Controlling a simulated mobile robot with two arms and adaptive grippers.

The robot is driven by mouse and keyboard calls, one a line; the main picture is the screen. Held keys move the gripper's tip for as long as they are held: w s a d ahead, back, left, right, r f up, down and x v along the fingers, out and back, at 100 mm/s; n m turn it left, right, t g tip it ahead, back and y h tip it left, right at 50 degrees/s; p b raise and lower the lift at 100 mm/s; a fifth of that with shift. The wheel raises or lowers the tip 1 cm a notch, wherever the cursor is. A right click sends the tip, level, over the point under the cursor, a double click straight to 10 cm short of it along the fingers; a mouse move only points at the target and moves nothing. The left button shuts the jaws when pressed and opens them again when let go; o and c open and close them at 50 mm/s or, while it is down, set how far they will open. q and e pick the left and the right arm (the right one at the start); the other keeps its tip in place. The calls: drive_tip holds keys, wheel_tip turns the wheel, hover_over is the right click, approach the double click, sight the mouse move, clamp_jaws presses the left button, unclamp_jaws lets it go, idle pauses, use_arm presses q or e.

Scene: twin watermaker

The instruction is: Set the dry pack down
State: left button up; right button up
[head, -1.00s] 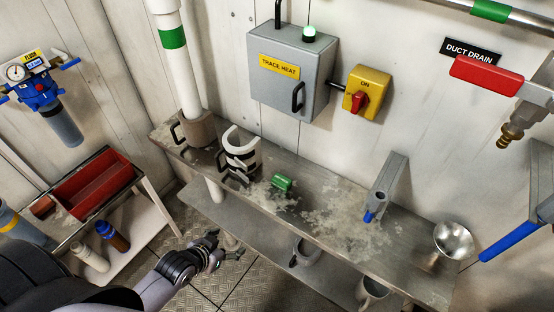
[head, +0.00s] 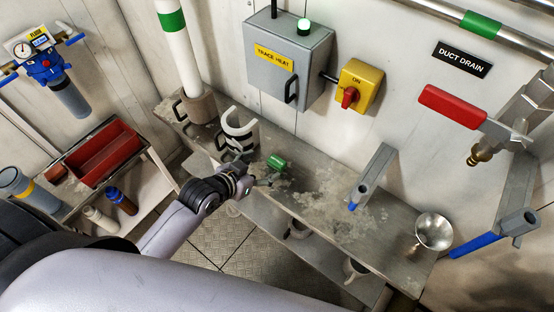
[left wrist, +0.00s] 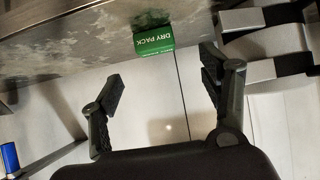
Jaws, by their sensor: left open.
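The dry pack (head: 277,161) is a small green box resting on the worn grey shelf (head: 330,195), just right of a white holder. In the left wrist view the dry pack (left wrist: 153,41) shows its "DRY PACK" label, ahead of the fingers and between their lines. My left gripper (head: 258,182) is over the shelf's front edge, close to the pack on its near side. In the left wrist view my left gripper (left wrist: 163,78) is open, with nothing between its fingers. My right gripper is not in view.
The white open-sided holder (head: 238,132) with dark bands stands just left of the pack. A grey bracket (head: 374,178) with a blue tip and a metal funnel (head: 433,232) are farther right. Grey mugs (head: 355,269) sit below. A trace heat box (head: 288,60) is on the wall.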

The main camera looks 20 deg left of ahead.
sight(276, 162)
use_arm(q)
drive_tip(key=shift+x, duration=1.1)
drive_tip(key=x, duration=0.1)
drive_tip(key=p+x, duration=0.1)
drive_tip(key=x, duration=0.1)
drive_tip(key=p+x, duration=0.1)
drive_tip(key=shift+d+f, duration=0.2)
drive_tip(key=shift+d, duration=0.15)
drive_tip(key=shift+w+f, duration=0.25)
drive_tip(key=shift+w, duration=0.05)
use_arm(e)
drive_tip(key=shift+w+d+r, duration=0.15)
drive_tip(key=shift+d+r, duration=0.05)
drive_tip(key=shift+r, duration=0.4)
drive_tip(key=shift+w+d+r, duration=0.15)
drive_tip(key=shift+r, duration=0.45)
use_arm(q)
drive_tip(key=shift+s, duration=0.1)
drive_tip(key=shift+c, duration=0.6)
drive_tip(key=c, duration=1.2)
drive_tip(key=shift+r, duration=0.15)
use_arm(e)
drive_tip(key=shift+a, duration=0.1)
